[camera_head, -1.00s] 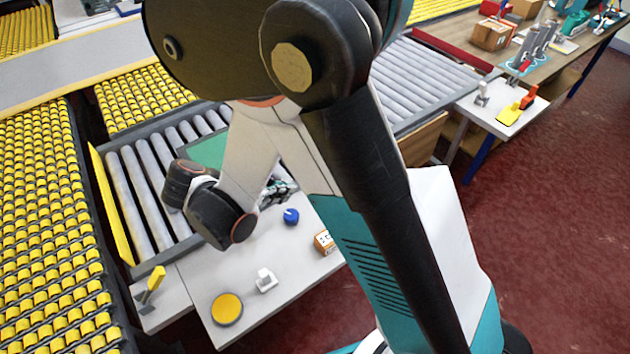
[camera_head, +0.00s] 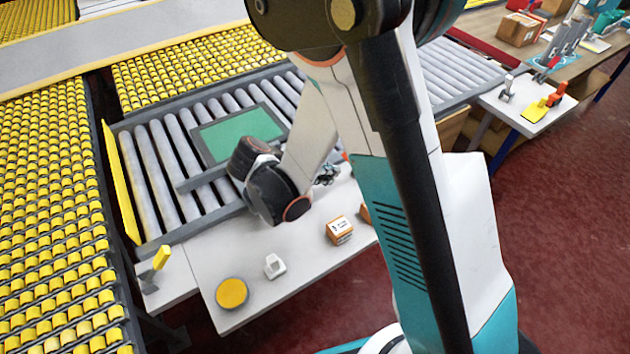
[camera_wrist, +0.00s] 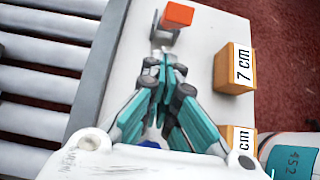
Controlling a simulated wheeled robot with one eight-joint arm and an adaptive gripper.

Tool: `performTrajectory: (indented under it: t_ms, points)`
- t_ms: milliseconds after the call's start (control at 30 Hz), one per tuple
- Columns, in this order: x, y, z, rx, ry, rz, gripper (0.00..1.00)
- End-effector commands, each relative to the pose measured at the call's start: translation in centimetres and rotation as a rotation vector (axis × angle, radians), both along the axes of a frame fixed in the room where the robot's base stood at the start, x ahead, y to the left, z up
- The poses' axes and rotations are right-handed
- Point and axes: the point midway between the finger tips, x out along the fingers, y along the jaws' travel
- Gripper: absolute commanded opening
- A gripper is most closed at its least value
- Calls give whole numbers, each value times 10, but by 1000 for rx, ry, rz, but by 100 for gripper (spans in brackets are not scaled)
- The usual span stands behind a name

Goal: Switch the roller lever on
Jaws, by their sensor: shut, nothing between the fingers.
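A lever with an orange-red block head (camera_wrist: 178,14) on a grey metal stem stands on the white tabletop at the top of the wrist view. In the head view only a bit of orange (camera_head: 346,156) shows behind my arm. My gripper (camera_wrist: 164,60) is shut and empty, its fingertips just short of the lever's stem; I cannot tell whether they touch. In the head view my gripper (camera_head: 327,174) is partly hidden by my arm. A yellow-handled lever (camera_head: 161,257) stands at the table's left corner. No label shows which lever is the roller lever.
Grey rollers (camera_wrist: 38,70) run along the table's left side, with a green panel (camera_head: 240,135) on them. A "7 cm" box (camera_wrist: 234,68) stands right of my gripper, another box (camera_wrist: 238,138) nearer. A blue thing (camera_wrist: 150,144) shows beneath my gripper. A yellow disc (camera_head: 232,293) and white block (camera_head: 275,265) lie leftward.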

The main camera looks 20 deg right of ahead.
Motion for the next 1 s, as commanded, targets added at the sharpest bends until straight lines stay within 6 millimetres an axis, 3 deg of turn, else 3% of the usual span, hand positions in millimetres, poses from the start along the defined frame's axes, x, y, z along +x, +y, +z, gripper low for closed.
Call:
performTrajectory:
  t_ms: [233, 1000]
  points:
    - [5, -15, 11, 0, 0, -1, 0]
    - [6, -20, 20, 57, 18, -1, 0]
